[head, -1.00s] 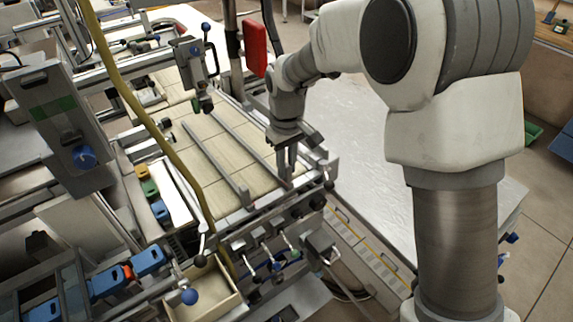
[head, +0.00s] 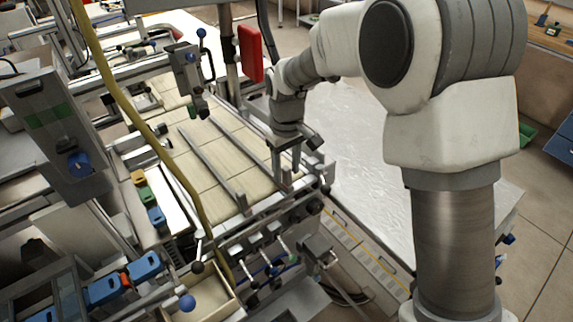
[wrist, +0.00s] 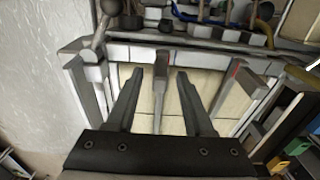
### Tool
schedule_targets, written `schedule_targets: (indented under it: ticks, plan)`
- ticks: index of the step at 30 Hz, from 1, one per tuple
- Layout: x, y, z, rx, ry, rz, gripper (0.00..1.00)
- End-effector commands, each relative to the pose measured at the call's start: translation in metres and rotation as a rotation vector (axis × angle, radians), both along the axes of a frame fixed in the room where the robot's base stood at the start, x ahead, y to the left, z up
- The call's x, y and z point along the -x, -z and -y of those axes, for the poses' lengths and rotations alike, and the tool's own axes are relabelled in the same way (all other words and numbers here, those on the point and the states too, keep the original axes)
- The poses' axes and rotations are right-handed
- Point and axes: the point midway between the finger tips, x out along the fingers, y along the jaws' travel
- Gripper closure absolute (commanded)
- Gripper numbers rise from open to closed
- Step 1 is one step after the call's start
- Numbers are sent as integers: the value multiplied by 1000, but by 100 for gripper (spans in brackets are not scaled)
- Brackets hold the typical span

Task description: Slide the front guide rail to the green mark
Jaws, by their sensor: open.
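Two grey guide rails lie side by side across the pale tiled bed in the head view, a left one (head: 213,165) and a right one (head: 240,134). My gripper (head: 287,172) points down at the near end of the right rail. In the wrist view my gripper (wrist: 162,88) is open, with one finger on each side of that rail (wrist: 159,92). I see gaps beside the rail and no clear grip. The other rail (wrist: 242,92) is to the right there, with a small red mark (wrist: 233,68) by its end. I cannot clearly make out the green mark.
Levers and knobs (head: 270,240) line the bed's near edge. A yellow hose (head: 150,135) runs down across the left side. A head with a blue-knobbed lever (head: 190,70) stands behind the bed. A white sheet-covered surface (head: 350,130) is free to the right.

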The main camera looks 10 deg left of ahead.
Motion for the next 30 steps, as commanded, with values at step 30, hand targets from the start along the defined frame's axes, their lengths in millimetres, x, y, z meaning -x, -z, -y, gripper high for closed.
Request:
schedule_targets:
  ticks: [30]
  plan:
    - [0,-172,0,-2,0,1,48]
